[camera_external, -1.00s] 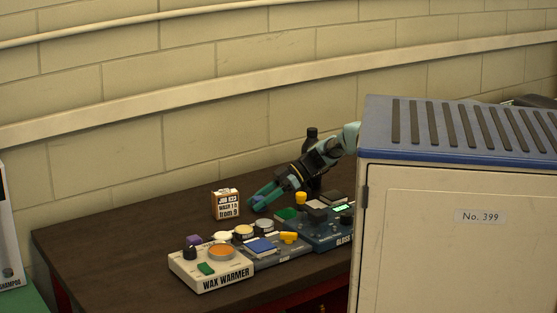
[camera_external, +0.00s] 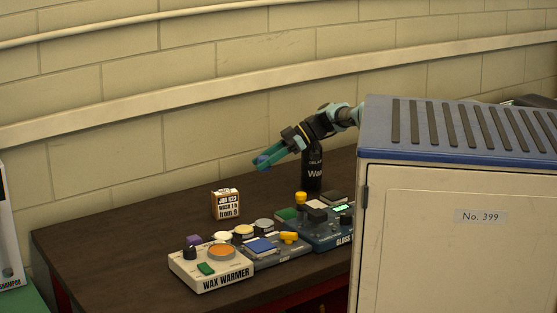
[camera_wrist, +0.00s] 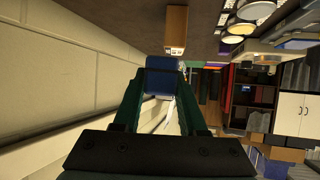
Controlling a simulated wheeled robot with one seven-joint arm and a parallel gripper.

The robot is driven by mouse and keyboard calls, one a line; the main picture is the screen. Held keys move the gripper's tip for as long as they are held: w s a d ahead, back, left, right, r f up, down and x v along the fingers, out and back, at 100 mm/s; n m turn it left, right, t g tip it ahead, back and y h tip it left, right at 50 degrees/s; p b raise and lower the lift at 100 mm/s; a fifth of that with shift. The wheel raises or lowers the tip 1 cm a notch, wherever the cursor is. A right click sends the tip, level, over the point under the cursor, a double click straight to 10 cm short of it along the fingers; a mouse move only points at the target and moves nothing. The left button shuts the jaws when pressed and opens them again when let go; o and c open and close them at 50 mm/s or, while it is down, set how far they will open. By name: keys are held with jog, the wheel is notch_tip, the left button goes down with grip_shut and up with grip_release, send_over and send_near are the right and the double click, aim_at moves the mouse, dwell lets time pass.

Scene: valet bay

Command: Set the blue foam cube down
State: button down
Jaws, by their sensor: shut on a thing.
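The blue foam cube (camera_external: 263,162) is held between the green fingers of my gripper (camera_external: 264,161), above the back part of the dark table (camera_external: 120,225). It is clear of the table top. In the wrist view the blue cube (camera_wrist: 161,80) sits between the two fingertips of my gripper (camera_wrist: 162,85). My arm comes in from the right, partly hidden behind the cabinet.
A small job sign box (camera_external: 226,204) stands on the table, lower left of the gripper. The wax warmer (camera_external: 212,270) and other devices line the front. A dark bottle (camera_external: 312,178) stands behind them. The cabinet (camera_external: 460,220) blocks the right. The table's left part is bare.

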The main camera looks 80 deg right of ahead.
jog(key=s+d+r+m+h+b, duration=0.1)
jog(key=s+d+r+m+h, duration=0.2)
jog(key=s+d, duration=0.1)
jog(key=s+d+r+m+h+b, duration=0.1)
jog(key=s+d+r+m+h, duration=0.2)
jog(key=d, duration=0.3)
jog(key=s+d+r+m+h+b, duration=0.1)
jog(key=s+d+r+m+h, duration=0.2)
jog(key=s+d+h, duration=0.1)
jog(key=shift+s+d+r+m+t, duration=0.15)
jog(key=shift+s+d+m, duration=0.05)
jog(key=shift+s+d, duration=0.3)
jog(key=shift+s+d+r+m+t, duration=0.15)
jog(key=shift+s+d+m, duration=0.05)
jog(key=shift+s+d, duration=0.25)
notch_tip(320, 180, down, 2)
jog(key=s+d+f+m+g+h+b, duration=0.1)
jog(key=s+d+m+h+b, duration=0.1)
jog(key=d+b, duration=0.1)
jog(key=m+g+h+b, duration=0.2)
jog(key=m+b, duration=0.1)
jog(key=b, duration=0.4)
send_over(334, 180)
notch_tip(334, 180, down, 13)
jog(key=shift+a+f+b, duration=0.1)
jog(key=shift+f+b, duration=0.3)
jog(key=shift+f, duration=2)
jog(key=shift+f, duration=0.1)
jog(key=shift+c, duration=2.3)
grip_release()
